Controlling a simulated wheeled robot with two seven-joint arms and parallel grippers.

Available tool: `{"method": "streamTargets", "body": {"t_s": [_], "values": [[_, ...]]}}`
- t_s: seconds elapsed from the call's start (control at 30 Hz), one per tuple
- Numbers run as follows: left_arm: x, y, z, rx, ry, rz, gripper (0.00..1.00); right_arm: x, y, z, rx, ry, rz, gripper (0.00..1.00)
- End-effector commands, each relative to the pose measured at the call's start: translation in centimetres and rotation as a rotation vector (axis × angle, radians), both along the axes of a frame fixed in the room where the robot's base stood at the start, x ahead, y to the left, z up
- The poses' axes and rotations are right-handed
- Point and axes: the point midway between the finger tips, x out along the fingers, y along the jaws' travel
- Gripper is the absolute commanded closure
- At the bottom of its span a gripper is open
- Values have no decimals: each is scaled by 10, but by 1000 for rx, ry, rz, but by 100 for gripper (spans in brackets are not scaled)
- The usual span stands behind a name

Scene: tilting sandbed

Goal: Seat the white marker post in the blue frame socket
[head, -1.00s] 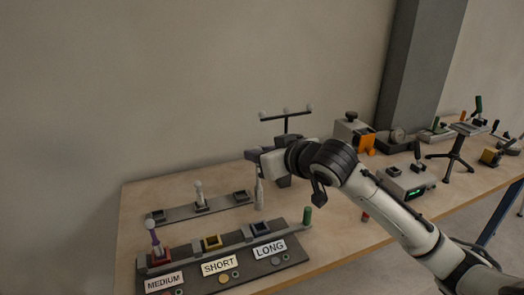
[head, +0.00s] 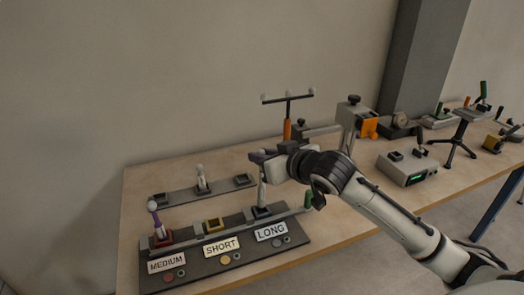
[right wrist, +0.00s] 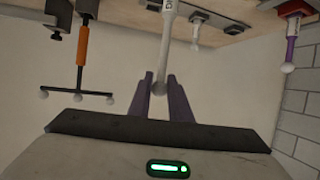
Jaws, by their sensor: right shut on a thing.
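The white marker post (head: 262,192) stands about upright above the blue frame socket (head: 261,213), behind the LONG label. Its lower end overlaps the socket in the head view; I cannot tell how far inside it is. My right gripper (head: 263,160) is shut on the post's upper end. In the right wrist view, the post (right wrist: 168,42) runs away from between the purple fingers (right wrist: 160,90), with its round end near them. The socket end is at that picture's top edge. My left gripper is not in view.
The MEDIUM red socket (head: 162,239) holds a purple post (head: 154,219). The SHORT yellow socket (head: 214,225) looks empty. A rear rack (head: 170,199) holds another white post (head: 200,178). A green-handled lever (head: 308,200) is right of the blue socket. An orange-handled T-bar (head: 287,130) stands behind my gripper.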

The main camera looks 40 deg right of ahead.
Motion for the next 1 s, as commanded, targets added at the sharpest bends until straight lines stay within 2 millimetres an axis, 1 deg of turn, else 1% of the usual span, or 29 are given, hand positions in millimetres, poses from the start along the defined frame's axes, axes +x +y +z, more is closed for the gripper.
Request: {"method": "streamTargets", "body": {"t_s": [0.03,0.13,0.4,0.6,0.93,0.97,1.0], "values": [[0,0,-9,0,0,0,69,0,0,-8,-1,-1,0,100],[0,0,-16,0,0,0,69,0,0,-14,-1,0,1,100],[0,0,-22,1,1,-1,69,0,0,-28,1,0,1,100],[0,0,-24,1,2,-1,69,0,0,-33,1,0,0,100],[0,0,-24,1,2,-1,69,0,0,-34,0,-1,0,100],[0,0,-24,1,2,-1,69,0,0,-34,0,-1,0,81],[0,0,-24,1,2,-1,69,0,0,-34,0,-1,0,74]]}}
